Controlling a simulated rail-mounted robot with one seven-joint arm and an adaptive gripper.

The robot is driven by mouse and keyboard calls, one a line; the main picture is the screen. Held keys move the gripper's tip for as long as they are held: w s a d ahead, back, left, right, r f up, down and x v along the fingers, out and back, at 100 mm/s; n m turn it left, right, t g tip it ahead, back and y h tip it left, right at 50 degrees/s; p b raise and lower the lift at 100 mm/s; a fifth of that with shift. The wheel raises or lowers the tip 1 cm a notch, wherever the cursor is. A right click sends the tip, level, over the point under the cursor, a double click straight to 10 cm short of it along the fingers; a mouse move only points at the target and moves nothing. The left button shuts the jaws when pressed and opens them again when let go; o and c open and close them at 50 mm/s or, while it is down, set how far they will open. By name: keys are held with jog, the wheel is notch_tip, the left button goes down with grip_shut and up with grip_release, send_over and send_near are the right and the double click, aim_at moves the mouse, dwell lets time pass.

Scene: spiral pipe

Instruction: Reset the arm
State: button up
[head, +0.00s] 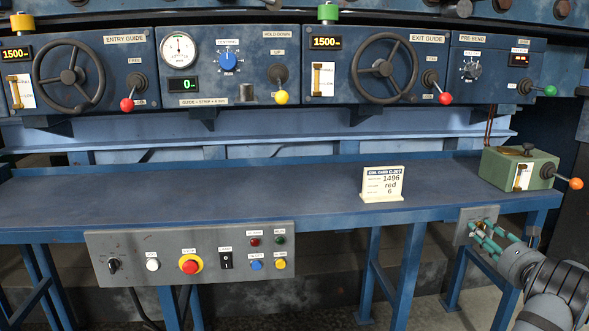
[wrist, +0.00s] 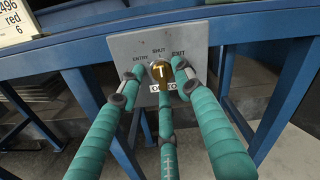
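My gripper (head: 484,238) is at the lower right of the head view, with its teal fingers pointing at a small grey plate (head: 466,219) on the bench's front right. In the wrist view, the plate (wrist: 121,47) carries a brass knob (wrist: 159,73) and labels that read ENTRY, SHUT and EXIT. My gripper (wrist: 158,78) has its fingers spread around the knob, left, right and below. Small gaps seem to show at the left and right fingertips. I cannot tell whether the lower finger touches the knob. A lower label is partly hidden by that finger.
A blue bench (head: 240,190) spans the view, mostly clear on top. A card (head: 383,184) stands on it, with a green box (head: 518,168) with an orange-knobbed lever at its right end. A control panel (head: 190,256) hangs at the front. Bench legs (wrist: 96,118) flank the plate.

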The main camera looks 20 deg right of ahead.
jog(key=n+b, duration=0.1)
jog(key=n, duration=0.2)
jog(key=shift+s+d, duration=0.1)
dwell(0.3)
